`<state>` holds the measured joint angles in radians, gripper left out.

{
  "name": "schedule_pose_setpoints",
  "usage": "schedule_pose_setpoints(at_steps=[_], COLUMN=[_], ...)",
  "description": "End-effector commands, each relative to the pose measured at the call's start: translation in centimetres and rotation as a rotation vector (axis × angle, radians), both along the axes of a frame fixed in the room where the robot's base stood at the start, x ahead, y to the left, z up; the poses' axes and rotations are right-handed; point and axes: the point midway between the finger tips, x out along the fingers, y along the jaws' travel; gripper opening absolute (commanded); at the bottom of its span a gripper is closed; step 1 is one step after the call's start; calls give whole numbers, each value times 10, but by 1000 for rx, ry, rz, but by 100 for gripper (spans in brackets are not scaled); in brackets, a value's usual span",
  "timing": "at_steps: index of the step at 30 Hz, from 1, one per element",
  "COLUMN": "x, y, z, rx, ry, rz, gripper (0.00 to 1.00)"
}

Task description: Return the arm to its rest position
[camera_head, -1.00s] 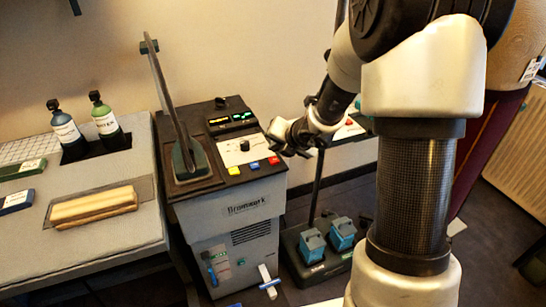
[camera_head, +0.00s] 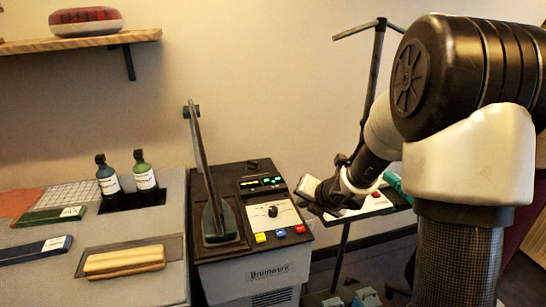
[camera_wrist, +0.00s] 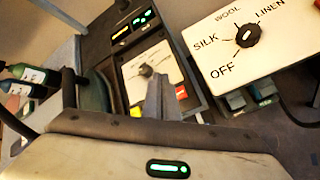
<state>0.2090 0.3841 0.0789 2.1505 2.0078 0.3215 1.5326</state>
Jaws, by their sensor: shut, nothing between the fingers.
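My arm (camera_head: 470,160) reaches in from the right in the head view. My gripper (camera_head: 306,190) is at its far end, in front of the wall, just right of the console's control panel. In the wrist view my gripper (camera_wrist: 156,92) shows its fingers together, with nothing between them. It appears apart from the console (camera_head: 245,230). The console has a dial (camera_head: 272,211) and yellow, blue and red buttons.
A stand (camera_head: 376,70) with a panel is behind my arm; a dial panel marked OFF, SILK, WOOL and LINEN (camera_wrist: 250,60) shows in the wrist view. A shelf (camera_head: 80,42) hangs above.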

Motion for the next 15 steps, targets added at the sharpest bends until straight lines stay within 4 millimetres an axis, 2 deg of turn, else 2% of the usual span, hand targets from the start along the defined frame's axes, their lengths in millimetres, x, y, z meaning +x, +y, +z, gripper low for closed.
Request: schedule_pose_setpoints(at_steps=[4,7,9,11,12,15], x=[-11,-37,-68,-100,-122,-178], y=[24,54,75,88,94,96], z=[59,120,161,188,202,229], rx=[-172,-416,-635,-827,-957,-1277], ry=[-116,-263,-379,-471,-525,-637], rz=[257,599,887,1131,1293,1696], gripper=[0,0,0,0,0,0])
